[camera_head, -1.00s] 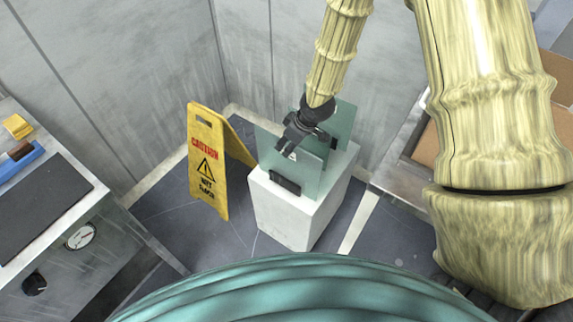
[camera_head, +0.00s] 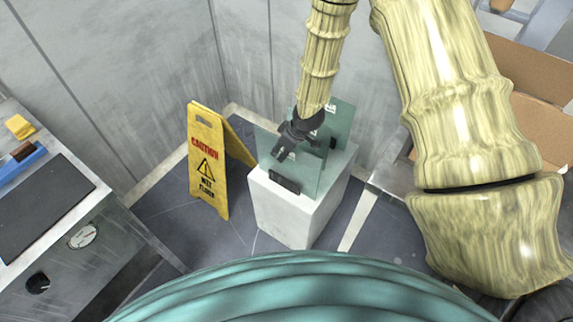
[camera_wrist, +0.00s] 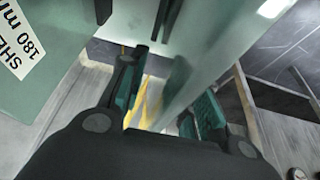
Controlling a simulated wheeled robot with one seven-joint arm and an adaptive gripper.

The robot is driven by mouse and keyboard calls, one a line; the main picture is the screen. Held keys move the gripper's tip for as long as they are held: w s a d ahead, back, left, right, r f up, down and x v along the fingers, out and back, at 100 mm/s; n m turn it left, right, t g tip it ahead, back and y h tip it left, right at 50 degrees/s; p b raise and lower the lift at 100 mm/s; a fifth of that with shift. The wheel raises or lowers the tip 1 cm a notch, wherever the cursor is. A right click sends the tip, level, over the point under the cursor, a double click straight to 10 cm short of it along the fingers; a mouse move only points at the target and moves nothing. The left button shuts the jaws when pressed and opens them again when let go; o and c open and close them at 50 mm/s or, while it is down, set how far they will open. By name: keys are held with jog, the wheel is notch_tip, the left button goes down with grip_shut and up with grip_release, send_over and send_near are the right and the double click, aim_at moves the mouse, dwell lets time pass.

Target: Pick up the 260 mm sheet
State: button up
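Two greenish glass sheets stand upright in dark holders on a white pedestal. The front sheet (camera_head: 308,180) shows no readable label; in the wrist view it is the pane (camera_wrist: 222,45) whose edge runs between my fingers. The rear sheet (camera_head: 343,120) carries a white label, which in the wrist view reads "180 m…" on that sheet (camera_wrist: 65,65), partly cut off. My gripper (camera_head: 284,150) is at the top of the front sheet. In the wrist view my gripper (camera_wrist: 168,112) is open, its green-padded fingers on either side of the front sheet with gaps showing.
The white pedestal (camera_head: 285,222) stands near the wall corner. A yellow wet-floor sign (camera_head: 205,165) stands close at its left. A grey bench (camera_head: 105,215) is at the left, and another table with brown boxes (camera_head: 540,125) is at the right.

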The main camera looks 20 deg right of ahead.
jog(key=shift+f, duration=0.25)
dwell(0.7)
grip_shut()
jog(key=shift+w, duration=0.1)
